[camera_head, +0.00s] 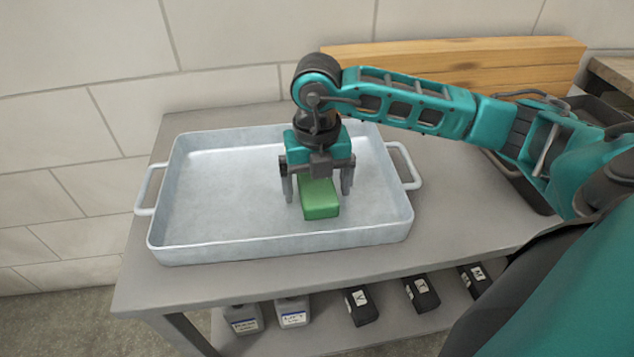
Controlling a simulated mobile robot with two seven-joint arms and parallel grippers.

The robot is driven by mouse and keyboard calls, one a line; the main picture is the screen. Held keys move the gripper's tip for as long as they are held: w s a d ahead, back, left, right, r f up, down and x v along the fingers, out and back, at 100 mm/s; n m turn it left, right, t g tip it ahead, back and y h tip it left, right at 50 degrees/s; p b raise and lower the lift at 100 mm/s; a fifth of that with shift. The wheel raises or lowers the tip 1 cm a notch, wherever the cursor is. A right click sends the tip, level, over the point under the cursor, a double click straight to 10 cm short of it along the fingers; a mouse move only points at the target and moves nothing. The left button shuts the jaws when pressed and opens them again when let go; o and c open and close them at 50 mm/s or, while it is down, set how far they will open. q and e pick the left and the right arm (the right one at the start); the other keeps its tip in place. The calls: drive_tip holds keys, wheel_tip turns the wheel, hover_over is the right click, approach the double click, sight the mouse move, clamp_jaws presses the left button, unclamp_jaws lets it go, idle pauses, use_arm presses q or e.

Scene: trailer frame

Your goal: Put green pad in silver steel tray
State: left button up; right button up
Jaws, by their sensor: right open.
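The green pad (319,203) is a small block in the right half of the silver steel tray (210,251). It looks to rest on the tray floor, though its underside is hidden. The tray is a wide, shallow pan with a handle at each end, and it stands on a grey table. My right gripper (318,196) points down over the pad with its fingers open, one on each side of it. The back of the pad is hidden under the gripper. My left gripper is not in view.
The grey table (450,222) has bare room right of the tray. Wooden boards (450,54) and a dark tray (525,185) lie at the back right. Black boxes (361,305) and labelled containers (292,311) stand on the lower shelf. A tiled wall (70,120) is behind.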

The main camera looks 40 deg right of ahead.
sight(317, 185)
use_arm(q)
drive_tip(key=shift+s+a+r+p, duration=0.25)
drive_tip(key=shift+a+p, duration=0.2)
drive_tip(key=shift+p, duration=0.35)
use_arm(e)
wheel_tip(317, 185, up, 12)
